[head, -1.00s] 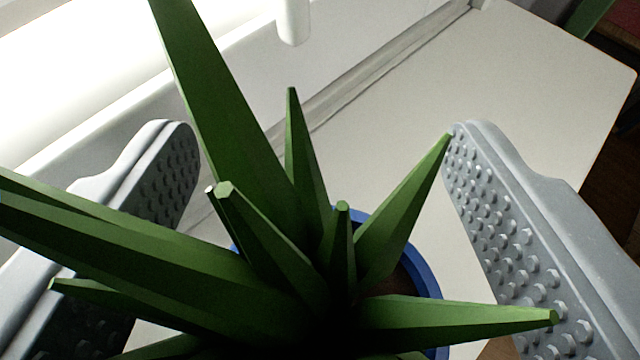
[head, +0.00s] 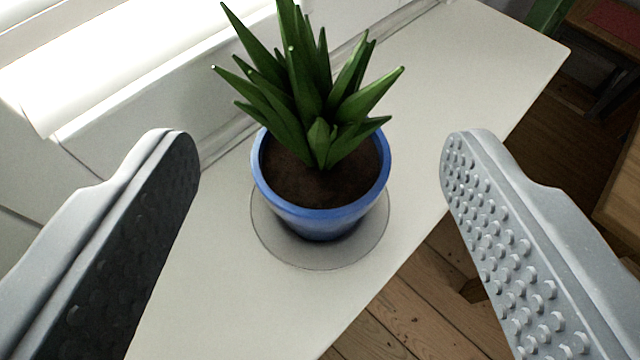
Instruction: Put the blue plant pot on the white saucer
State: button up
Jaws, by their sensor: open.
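The blue plant pot (head: 322,222) holds dark soil and a spiky green plant (head: 315,100). It stands upright on the white saucer (head: 275,245), a thin round disc whose rim shows around the front and sides of the pot's base. The saucer lies on a white surface. My gripper (head: 320,165) is open and empty, its two grey studded fingers wide apart on the left and right of the picture. The pot appears between them but farther off, with clear space on both sides, and neither finger touches it. The back of the saucer is hidden by the pot.
The white shelf or table top (head: 440,100) runs diagonally, with free room at the upper right. A white wall ledge and bright window (head: 120,60) border its left side. Wooden floorboards (head: 440,290) lie below its right edge. Wooden furniture (head: 610,40) stands at the upper right.

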jog(key=shift+v, duration=0.8)
jog(key=shift+f, duration=0.1)
jog(key=w+d+r+y, duration=0.1)
jog(key=w+r+y, duration=0.35)
jog(key=r, duration=0.85)
jog(key=w+d+r, duration=0.1)
jog(key=d+r, duration=0.3)
jog(key=r, duration=0.4)
jog(key=w+d+r, duration=0.2)
jog(key=d+r, duration=0.3)
jog(key=r, duration=0.2)
jog(key=s+d+r+h, duration=0.1)
jog(key=s+d+r, duration=0.3)
jog(key=d, duration=0.5)
jog(key=s+d+r+t+h, duration=0.1)
jog(key=s+d+r+h, duration=0.1)
jog(key=d+r, duration=0.6)
jog(key=s+d+r+h, duration=0.2)
jog(key=s+d+r, duration=0.3)
jog(key=d+r, duration=0.2)
jog(key=d, duration=0.2)
jog(key=shift+s+d+r+m+t, duration=0.25)
jog(key=shift+s+d+m+t, duration=0.05)
jog(key=shift+d+m+t, duration=0.1)
jog(key=shift+a+h, duration=0.1)
jog(key=shift+h, duration=0.15)
jog(key=shift+f, duration=0.15)
